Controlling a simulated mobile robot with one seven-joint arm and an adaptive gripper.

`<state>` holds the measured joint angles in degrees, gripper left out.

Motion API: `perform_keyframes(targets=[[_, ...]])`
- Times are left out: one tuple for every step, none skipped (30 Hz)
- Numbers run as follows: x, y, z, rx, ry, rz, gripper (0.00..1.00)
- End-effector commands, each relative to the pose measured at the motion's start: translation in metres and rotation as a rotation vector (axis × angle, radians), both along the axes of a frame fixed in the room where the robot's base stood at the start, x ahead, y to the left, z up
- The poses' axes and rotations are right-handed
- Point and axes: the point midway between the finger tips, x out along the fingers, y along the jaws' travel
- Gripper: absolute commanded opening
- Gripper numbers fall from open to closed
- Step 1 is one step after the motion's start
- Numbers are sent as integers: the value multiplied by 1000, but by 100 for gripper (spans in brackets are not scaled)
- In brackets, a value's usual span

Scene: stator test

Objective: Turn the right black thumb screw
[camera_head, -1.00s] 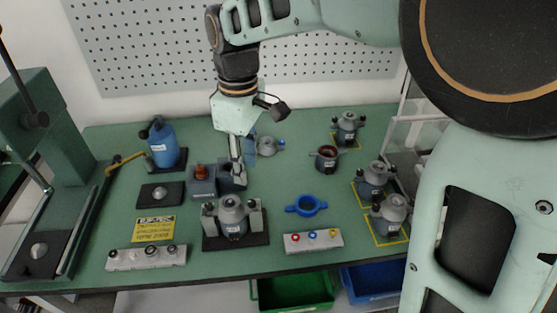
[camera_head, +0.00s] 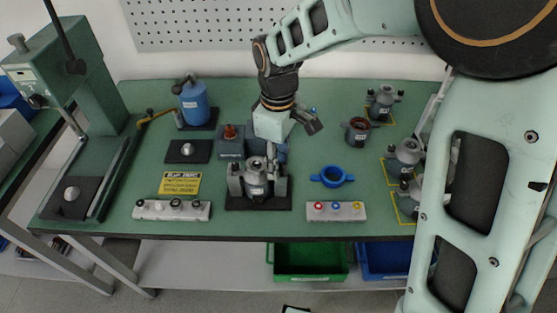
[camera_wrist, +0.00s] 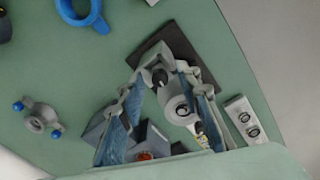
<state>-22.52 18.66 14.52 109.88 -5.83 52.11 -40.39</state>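The grey motor part (camera_head: 255,182) sits upright in a dark-based fixture (camera_head: 262,203) at the table's front middle. It also shows in the wrist view (camera_wrist: 174,100). The right black thumb screw (camera_wrist: 160,77) is on the part's upper side in the wrist view. My gripper (camera_head: 274,158) points down just over the right side of the fixture. In the wrist view my gripper (camera_wrist: 160,72) is open, its fingertips apart on either side of the thumb screw. Contact cannot be told. In the head view my gripper partly hides the thumb screw.
A blue ring (camera_head: 332,176) and a three-ring strip (camera_head: 336,211) lie to the right. Another strip (camera_head: 172,210) lies to the left. A block with a red-brown knob (camera_head: 230,141) stands behind the fixture. Several grey parts stand farther right. A green press (camera_head: 90,110) stands left.

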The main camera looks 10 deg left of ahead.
Motion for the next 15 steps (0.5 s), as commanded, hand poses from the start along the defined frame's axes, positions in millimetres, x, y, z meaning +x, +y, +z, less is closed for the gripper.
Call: perform_keyframes(targets=[[0,0,0,0,0,0,31],[0,0,0,0,0,0,31],[0,0,0,0,0,0,31],[0,0,0,0,0,0,31],[0,0,0,0,0,0,31],[0,0,0,0,0,0,30],[0,0,0,0,0,0,27],[0,0,0,0,0,0,24],[0,0,0,-1,0,0,19],[0,0,0,0,0,0,16],[0,0,0,-1,0,0,13],[0,0,0,0,0,0,8],[0,0,0,-1,0,0,5],[0,0,0,-1,1,0,2],[0,0,0,-1,1,0,0]])
